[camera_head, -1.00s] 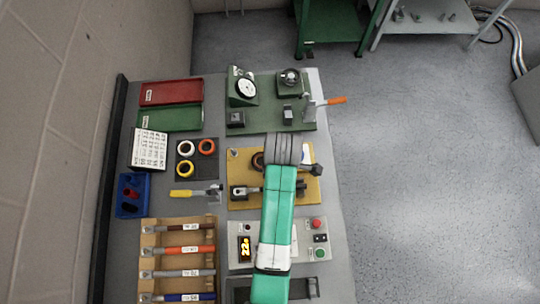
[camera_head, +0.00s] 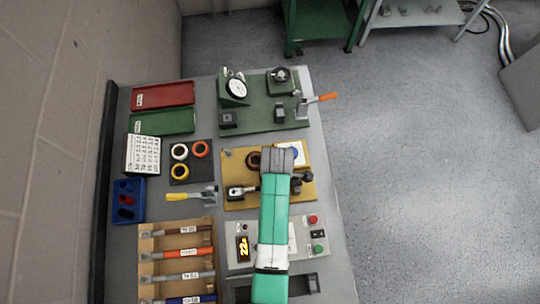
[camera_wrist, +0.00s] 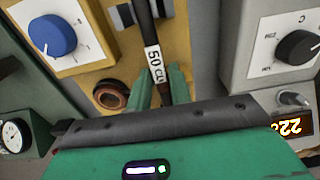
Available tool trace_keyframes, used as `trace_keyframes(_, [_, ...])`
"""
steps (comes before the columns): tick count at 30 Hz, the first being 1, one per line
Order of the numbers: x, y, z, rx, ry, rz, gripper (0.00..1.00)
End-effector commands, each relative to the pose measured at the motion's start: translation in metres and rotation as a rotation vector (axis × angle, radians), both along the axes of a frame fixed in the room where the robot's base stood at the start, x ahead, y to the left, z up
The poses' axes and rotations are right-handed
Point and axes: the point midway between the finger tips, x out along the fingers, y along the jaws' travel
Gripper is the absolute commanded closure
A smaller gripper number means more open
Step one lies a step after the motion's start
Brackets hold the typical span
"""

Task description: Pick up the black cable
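The black cable (camera_wrist: 146,28), with a white "50 CU" label, runs between the two green fingers of my gripper (camera_wrist: 160,86) in the wrist view. The fingers press on both sides of it, so my gripper is shut on the cable. In the head view my gripper (camera_head: 278,158) is over the yellow fixture board (camera_head: 232,165). A dark end of the cable (camera_head: 308,177) sticks out to its right. My arm hides much of the cable and board; I cannot tell how high the cable is above it.
A wooden rack (camera_head: 147,240) with several labelled cables stands at lower left. A control panel (camera_head: 318,262) with a display is just below the board. A green gauge board (camera_head: 262,120) is above it. A yellow-handled tool (camera_head: 178,197) lies left. Open floor is at right.

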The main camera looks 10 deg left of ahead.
Motion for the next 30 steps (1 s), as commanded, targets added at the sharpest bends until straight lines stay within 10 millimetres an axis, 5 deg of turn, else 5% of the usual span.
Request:
trace_keyframes(3, [0.0, 0.0, 0.0, 0.0, 0.0, 0.0, 1.0])
trace_keyframes(17, [0.001, 0.0, 0.016, 0.0, -0.003, 0.0, 1.0])
trace_keyframes(30, [0.001, 0.0, 0.147, 0.0, -0.005, 0.0, 1.0])
